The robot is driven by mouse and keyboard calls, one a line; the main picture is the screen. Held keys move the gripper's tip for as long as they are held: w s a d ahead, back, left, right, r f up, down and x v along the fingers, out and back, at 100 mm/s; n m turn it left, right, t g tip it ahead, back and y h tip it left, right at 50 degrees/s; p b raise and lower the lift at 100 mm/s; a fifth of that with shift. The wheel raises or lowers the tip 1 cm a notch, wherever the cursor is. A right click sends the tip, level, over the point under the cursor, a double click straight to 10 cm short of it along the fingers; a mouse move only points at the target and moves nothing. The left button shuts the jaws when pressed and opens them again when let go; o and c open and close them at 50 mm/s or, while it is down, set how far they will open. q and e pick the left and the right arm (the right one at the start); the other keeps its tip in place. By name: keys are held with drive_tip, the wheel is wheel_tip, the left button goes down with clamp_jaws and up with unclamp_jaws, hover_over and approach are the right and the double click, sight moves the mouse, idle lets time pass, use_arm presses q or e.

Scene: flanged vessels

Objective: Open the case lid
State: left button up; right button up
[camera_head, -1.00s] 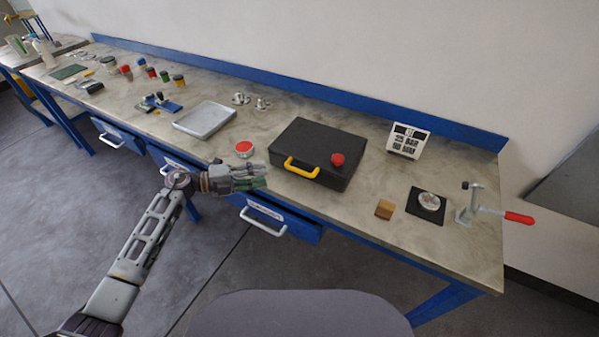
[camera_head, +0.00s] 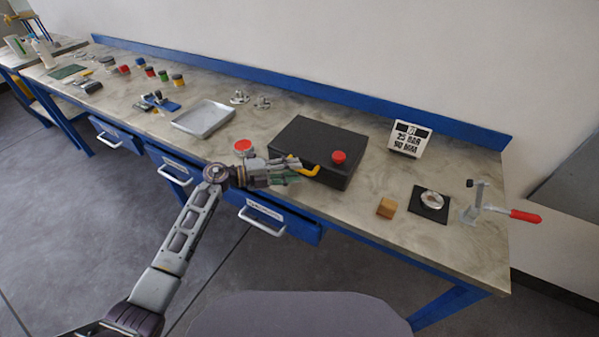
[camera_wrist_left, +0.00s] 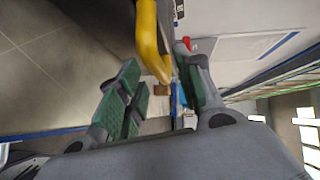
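The black case (camera_head: 318,148) lies on the bench with its lid down. My right gripper is in neither view.
A red-topped round jar (camera_head: 243,147) stands left of the case, close to my left arm. A metal tray (camera_head: 204,119) lies farther left. A sign (camera_head: 409,138), a wooden block (camera_head: 387,208) and a red-handled clamp (camera_head: 489,208) are to the right. Blue drawers (camera_head: 275,215) are below.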

use_arm(q)
drive_tip(key=shift+x, duration=0.9)
drive_tip(key=shift+d+b, duration=0.25)
drive_tip(key=shift+b, duration=0.05)
drive_tip(key=shift+w+d, duration=0.1)
drive_tip(key=shift+d, duration=0.1)
drive_tip(key=c, duration=0.7)
clamp_jaws()
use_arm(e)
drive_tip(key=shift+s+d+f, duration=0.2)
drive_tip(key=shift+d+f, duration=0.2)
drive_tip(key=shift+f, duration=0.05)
